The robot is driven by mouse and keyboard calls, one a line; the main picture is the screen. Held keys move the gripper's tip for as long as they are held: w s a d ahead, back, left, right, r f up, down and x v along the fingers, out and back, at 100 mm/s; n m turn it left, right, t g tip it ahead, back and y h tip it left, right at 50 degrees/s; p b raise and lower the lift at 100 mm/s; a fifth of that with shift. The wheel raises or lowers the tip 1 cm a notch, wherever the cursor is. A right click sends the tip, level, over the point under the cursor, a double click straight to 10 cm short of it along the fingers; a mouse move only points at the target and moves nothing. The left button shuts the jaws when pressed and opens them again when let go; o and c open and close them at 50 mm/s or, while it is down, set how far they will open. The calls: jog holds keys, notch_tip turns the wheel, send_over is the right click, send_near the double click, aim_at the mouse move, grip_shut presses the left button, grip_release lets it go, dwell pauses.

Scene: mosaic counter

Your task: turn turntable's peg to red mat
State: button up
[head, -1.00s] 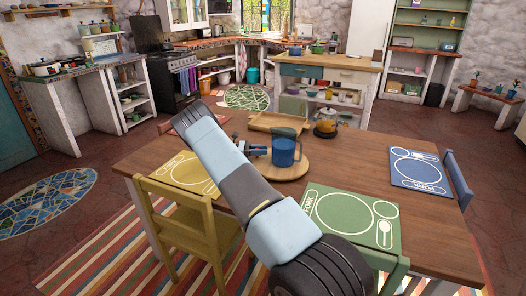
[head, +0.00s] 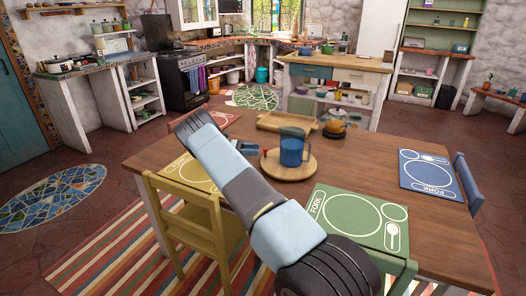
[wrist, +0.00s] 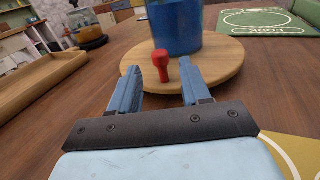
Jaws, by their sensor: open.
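The round wooden turntable (head: 298,170) is on the table, with a blue mug (head: 292,150) standing on it. In the wrist view the turntable (wrist: 222,73) has a red peg (wrist: 160,68) upright near its close rim, in front of the mug (wrist: 174,25). My gripper (wrist: 160,76) is open. Its two blue fingers stand on either side of the peg, with gaps showing; I cannot tell how deep the peg sits between them. In the head view my gripper (head: 252,150) is at the turntable's left edge. The red mat (head: 224,118) is at the table's far left, partly hidden by my arm.
A wooden tray (head: 286,122) and an orange-yellow pot (head: 334,128) are behind the turntable. Yellow (head: 198,174), green (head: 352,216) and blue (head: 430,174) mats lie around the table. Chairs stand at its sides. The tabletop right of the turntable is clear.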

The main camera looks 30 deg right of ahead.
jog(key=v, duration=0.6)
jog(key=shift+w+a, duration=0.2)
jog(key=shift+a, duration=0.1)
jog(key=shift+c, duration=0.4)
